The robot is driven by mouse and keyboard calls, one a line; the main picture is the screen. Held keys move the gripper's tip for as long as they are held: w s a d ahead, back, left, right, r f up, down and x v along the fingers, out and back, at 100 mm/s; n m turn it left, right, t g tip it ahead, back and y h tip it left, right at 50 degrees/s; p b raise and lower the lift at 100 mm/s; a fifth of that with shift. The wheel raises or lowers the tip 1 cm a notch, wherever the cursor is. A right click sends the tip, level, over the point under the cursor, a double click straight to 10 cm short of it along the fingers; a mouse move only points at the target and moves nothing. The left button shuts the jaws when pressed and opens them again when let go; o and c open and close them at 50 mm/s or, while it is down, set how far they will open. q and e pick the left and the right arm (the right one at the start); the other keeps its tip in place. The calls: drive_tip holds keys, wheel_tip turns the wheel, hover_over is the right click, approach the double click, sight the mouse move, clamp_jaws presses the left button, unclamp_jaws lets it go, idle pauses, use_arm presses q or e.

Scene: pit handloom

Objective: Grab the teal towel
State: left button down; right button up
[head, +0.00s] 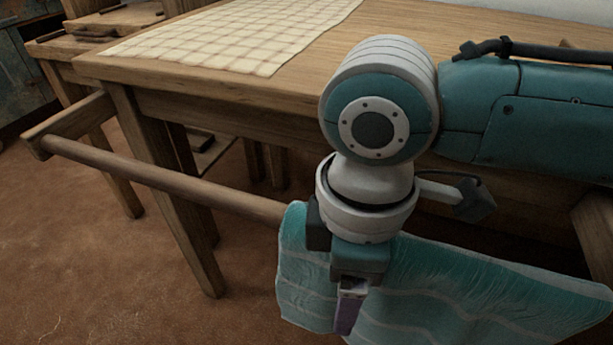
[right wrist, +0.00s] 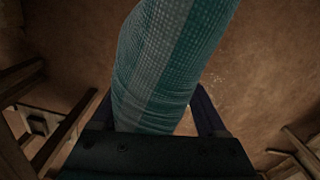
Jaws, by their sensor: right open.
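The teal towel (head: 465,295), with pale stripes, hangs over a wooden rail in the lower right of the head view. My right gripper (head: 347,312) points down in front of the towel's left part and hides some of it. In the right wrist view the towel (right wrist: 172,55) rises between the two dark fingers of my right gripper (right wrist: 155,100). The fingers are apart, one on each side of the cloth, and not closed on it. My left gripper is not in view.
The wooden rail (head: 165,180) runs along the front of a wooden table (head: 225,108). A cream checked cloth (head: 235,35) lies on the tabletop. Another wooden piece of furniture (head: 95,45) stands at the back left. The brown floor (head: 90,270) at the lower left is clear.

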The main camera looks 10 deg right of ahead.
drive_tip(key=shift+w, duration=0.1)
drive_tip(key=c, duration=0.7)
drive_tip(key=shift+r, duration=0.15)
wheel_tip(320, 180, up, 12)
drive_tip(key=p, duration=1.4)
drive_tip(key=shift+a, duration=0.1)
clamp_jaws()
wheel_tip(320, 180, up, 18)
drive_tip(key=p, duration=1.9)
drive_tip(key=shift+s+f+p, duration=0.2)
drive_tip(key=shift+p, duration=0.15)
